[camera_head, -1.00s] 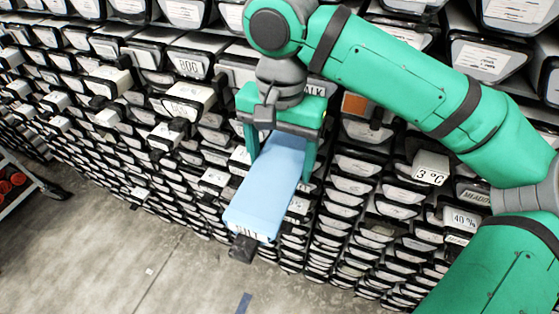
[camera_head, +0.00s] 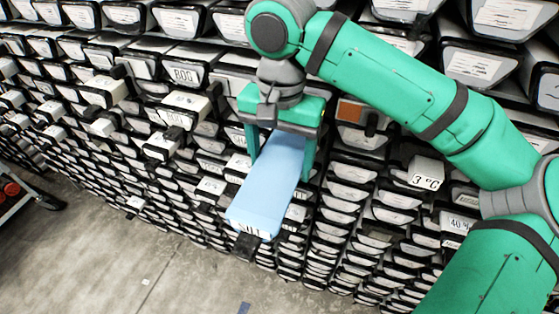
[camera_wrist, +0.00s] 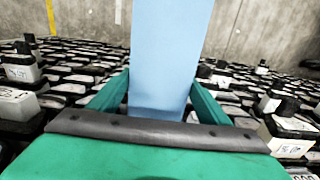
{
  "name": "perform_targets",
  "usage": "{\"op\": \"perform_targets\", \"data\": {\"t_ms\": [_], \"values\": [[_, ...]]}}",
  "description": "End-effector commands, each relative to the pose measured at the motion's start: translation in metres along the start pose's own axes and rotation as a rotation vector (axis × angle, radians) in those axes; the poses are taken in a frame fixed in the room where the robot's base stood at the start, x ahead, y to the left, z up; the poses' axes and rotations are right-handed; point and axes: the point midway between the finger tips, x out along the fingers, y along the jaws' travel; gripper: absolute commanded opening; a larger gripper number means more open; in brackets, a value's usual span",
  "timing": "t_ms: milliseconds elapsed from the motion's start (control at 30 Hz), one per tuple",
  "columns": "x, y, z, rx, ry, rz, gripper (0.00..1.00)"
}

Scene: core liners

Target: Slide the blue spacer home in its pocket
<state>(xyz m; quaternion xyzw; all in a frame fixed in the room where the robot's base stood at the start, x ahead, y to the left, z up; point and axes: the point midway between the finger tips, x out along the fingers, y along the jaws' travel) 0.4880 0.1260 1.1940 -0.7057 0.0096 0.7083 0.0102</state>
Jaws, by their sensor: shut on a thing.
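The blue spacer (camera_head: 266,192) is a long, flat, light blue bar that sticks out from the wall of core trays toward the lower left. My gripper (camera_head: 279,160) is shut on it, with one green finger along each side. In the wrist view the spacer (camera_wrist: 170,55) runs up between the two fingers (camera_wrist: 158,104) and out of the top of the frame. A partly legible white label and a dark block show at its outer end in the head view. My gripper hides the spacer's inner end, and I cannot make out its pocket.
Rows of trays with white labels fill the wall around it. Labelled blocks stick out nearby, such as a "3 °C" block (camera_head: 426,172) at right and a block (camera_head: 186,107) at left. A cart (camera_head: 14,197) stands at far left.

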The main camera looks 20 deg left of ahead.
Motion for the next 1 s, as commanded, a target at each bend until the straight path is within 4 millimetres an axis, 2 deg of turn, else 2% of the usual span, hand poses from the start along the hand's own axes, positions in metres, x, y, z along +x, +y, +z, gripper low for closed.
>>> {"op": "perform_targets", "data": {"t_ms": [1000], "values": [[0.000, 0.000, -0.022, 0.001, 0.000, 0.000, 0.49]]}}
